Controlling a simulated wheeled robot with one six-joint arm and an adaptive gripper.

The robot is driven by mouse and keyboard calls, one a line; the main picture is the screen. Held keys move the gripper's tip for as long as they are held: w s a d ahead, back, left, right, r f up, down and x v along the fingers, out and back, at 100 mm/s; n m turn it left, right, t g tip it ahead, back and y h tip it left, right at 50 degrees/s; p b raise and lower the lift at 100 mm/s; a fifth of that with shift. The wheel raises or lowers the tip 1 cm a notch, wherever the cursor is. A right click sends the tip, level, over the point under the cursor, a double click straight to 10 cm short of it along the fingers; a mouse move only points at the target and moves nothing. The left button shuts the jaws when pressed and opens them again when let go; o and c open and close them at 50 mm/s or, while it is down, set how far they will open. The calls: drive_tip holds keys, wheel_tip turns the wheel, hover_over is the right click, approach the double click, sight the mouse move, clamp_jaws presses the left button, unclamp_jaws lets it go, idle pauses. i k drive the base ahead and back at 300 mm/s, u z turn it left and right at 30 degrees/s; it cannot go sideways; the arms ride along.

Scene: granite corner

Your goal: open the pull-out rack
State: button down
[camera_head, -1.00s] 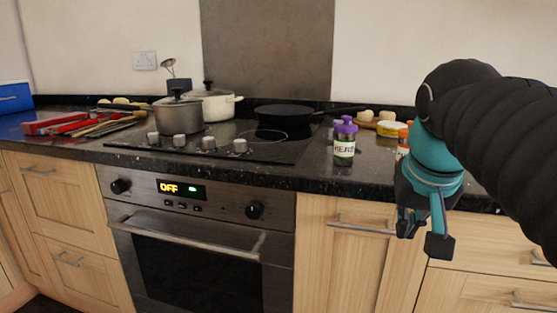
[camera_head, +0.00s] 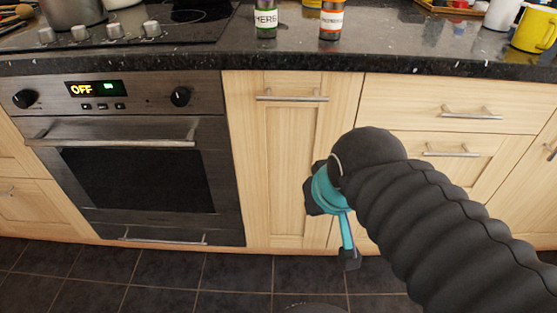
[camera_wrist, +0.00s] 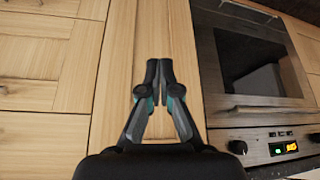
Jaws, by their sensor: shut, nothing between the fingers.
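The pull-out rack (camera_head: 279,165) has a narrow light-wood front just right of the oven, and it looks closed, flush with its neighbours. Its horizontal metal handle (camera_head: 292,97) runs across the top of that front. My gripper (camera_head: 346,245) hangs in front of the lower right part of the rack and the neighbouring drawers, below the handle. In the wrist view the rack front (camera_wrist: 184,50) lies behind my gripper (camera_wrist: 159,75), whose fingertips are together with nothing between them. The handle does not show in the wrist view.
The oven (camera_head: 130,165), with a bar handle, adjoins the rack on the left. Drawers (camera_head: 425,120) with metal handles adjoin it on the right. The granite worktop (camera_head: 400,50) overhangs above, with jars and mugs on it. Dark floor tiles (camera_head: 235,280) are clear in front.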

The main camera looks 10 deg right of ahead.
sight(281, 123)
drive_tip(key=z, duration=1.5)
drive_tip(key=k, duration=0.85)
drive_tip(key=u, duration=0.95)
